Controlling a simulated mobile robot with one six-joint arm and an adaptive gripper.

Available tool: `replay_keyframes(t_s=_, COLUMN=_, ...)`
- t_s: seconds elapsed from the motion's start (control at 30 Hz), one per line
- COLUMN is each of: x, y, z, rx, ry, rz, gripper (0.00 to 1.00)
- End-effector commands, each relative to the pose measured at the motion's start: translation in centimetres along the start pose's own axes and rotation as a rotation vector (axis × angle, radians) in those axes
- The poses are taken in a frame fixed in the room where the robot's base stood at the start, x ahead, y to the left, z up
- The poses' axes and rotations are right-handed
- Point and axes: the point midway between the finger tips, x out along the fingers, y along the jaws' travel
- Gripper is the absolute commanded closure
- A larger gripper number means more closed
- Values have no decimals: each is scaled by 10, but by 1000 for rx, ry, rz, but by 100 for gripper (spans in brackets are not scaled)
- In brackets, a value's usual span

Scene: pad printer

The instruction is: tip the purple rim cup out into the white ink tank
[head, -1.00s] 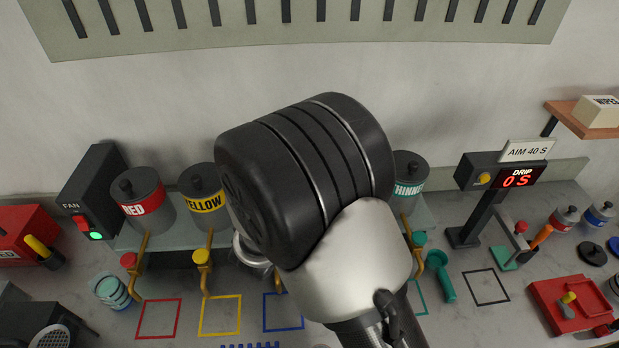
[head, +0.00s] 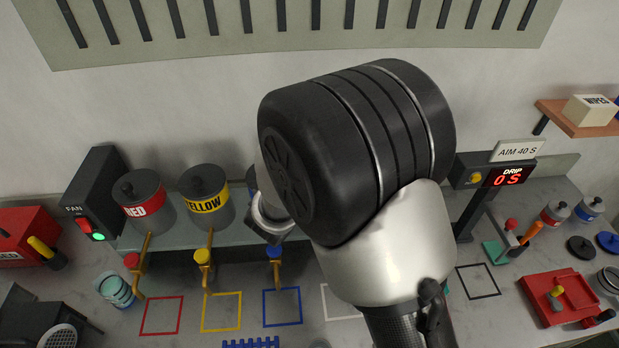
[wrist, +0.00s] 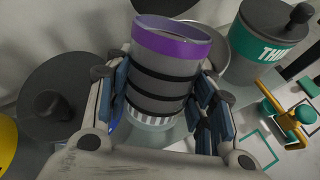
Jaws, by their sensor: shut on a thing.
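The purple rim cup (wrist: 165,70) is a grey cup with dark bands and a purple rim. It shows in the wrist view between the two fingers of my gripper (wrist: 165,98), which is shut on it. Its rim points to the top of that picture; its contents cannot be made out. A round pale rim (wrist: 217,48) shows partly behind the cup, beside the thinner tank (wrist: 262,45). I cannot tell for sure whether it is the white ink tank. In the head view my arm hides the cup and the white tank's place.
Red (head: 144,200) and yellow (head: 206,195) tanks stand on the shelf at left, lids on, taps below. A dark-lidded tank (wrist: 58,98) is left of my gripper in the wrist view. A red tray (head: 545,300) lies at right.

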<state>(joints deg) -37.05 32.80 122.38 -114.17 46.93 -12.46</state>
Motion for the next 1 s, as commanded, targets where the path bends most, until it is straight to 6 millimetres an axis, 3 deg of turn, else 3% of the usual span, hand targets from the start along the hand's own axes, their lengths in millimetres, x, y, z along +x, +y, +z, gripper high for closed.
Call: replay_keyframes(t_s=1.0, x=-12, y=5, z=20, rx=153, ry=335, rz=9, gripper=77)
